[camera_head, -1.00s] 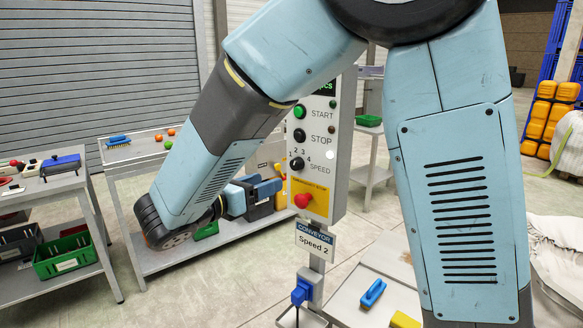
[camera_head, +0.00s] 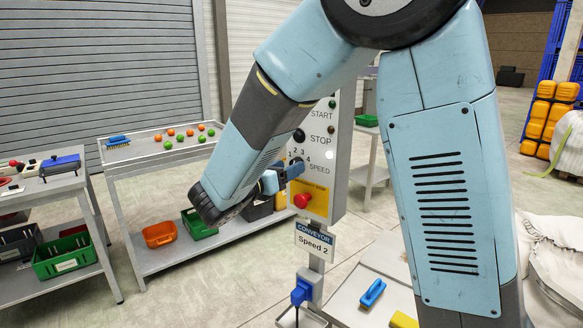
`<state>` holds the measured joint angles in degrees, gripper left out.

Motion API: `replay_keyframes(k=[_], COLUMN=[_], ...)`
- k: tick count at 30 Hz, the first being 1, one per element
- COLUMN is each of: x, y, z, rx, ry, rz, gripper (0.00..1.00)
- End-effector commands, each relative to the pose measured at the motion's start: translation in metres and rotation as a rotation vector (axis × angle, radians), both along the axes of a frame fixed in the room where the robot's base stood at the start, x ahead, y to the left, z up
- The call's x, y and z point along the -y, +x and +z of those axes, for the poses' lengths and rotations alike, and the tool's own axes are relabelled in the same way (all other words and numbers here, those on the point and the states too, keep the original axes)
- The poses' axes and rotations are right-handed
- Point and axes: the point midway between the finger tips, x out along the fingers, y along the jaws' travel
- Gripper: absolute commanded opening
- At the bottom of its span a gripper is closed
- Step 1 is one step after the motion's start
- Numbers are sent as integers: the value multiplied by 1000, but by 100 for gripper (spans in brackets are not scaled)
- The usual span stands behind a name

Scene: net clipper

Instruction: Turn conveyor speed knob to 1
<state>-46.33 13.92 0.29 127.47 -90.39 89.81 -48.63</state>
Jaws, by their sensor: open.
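The control panel (camera_head: 322,152) stands upright in the middle, with START, STOP and SPEED labels and speed digits. The dark speed knob sits below these digits and is mostly hidden behind my gripper, so its pointer cannot be read. A sign (camera_head: 315,243) under the panel reads "CONVEYOR Speed 2". My gripper (camera_head: 291,172) is open, its blue fingers reaching from the left to the front of the knob. Contact with the knob cannot be told.
A red emergency button (camera_head: 301,200) on a yellow plate sits just below the gripper. The black STOP button (camera_head: 299,135) is just above. A shelf table (camera_head: 125,168) with small balls and bins stands behind at left. A blue-handled tool (camera_head: 372,292) lies at lower right.

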Motion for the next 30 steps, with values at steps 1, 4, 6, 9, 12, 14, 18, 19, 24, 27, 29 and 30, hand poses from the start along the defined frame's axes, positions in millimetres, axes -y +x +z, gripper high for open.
replay_keyframes(k=[1,4,6,9,12,14,18,19,24,27,29,30], x=[4,8,10,12,12,12,12,12,11,11,11,11], y=[4,9,11,13,13,13,13,13,13,13,13,13], z=[0,0,0,0,0,0,0,0,0,0,0,0], rx=[-1,0,0,0,0,0,0,0,0,0,0,0], ry=[1,0,0,0,0,0,0,0,0,0,0,0], rz=[-1,0,1,1,1,1,1,1,1,1,2,2], gripper=[60,60,60,60,60,60,52,49,33,23,18,14])
